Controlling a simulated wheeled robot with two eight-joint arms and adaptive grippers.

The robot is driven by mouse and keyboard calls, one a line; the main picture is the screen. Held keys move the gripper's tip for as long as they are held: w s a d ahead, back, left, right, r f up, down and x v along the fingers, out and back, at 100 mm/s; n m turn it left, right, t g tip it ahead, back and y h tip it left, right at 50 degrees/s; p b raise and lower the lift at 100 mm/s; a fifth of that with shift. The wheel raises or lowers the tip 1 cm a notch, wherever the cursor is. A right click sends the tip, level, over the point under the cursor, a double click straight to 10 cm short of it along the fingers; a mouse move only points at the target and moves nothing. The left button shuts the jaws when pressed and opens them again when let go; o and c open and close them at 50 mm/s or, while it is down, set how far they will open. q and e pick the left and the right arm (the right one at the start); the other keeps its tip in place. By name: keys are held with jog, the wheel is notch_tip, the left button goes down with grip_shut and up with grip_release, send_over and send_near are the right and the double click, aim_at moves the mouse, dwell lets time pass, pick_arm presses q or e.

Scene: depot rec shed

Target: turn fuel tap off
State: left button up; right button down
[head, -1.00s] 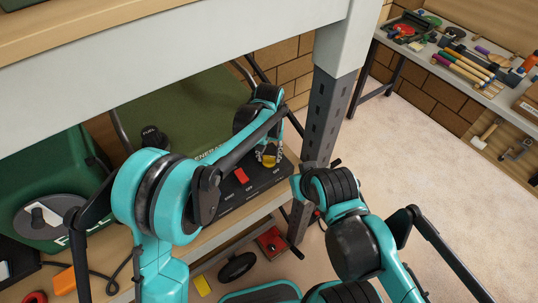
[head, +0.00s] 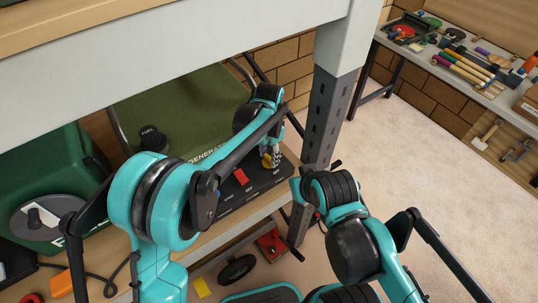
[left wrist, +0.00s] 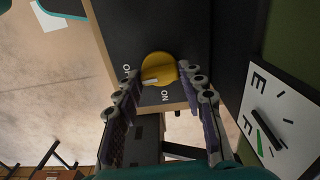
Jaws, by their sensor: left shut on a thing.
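The fuel tap is a yellow round knob (left wrist: 160,66) with a white pointer bar, on the generator's dark front panel (left wrist: 128,35). In the left wrist view an ON label lies below it and a partly hidden label starting with O lies at its left. The white bar points left and slightly down, between the labels. My left gripper (left wrist: 159,85) is shut on the knob, a finger on each side. In the head view my left gripper (head: 270,157) is at the right end of the panel and mostly covers the knob.
The green generator (head: 185,110) stands on a shelf under a grey beam (head: 180,55). A red switch (head: 241,177) is left of my gripper. A grey post (head: 327,115) stands close at right. In the wrist view a white gauge (left wrist: 280,120) is at right.

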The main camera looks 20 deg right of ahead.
aim_at(269, 157)
pick_arm(q)
jog(key=shift+m, duration=0.4)
jog(key=o, duration=1.2)
jog(key=shift+c, duration=0.2)
notch_tip(269, 157, up, 12)
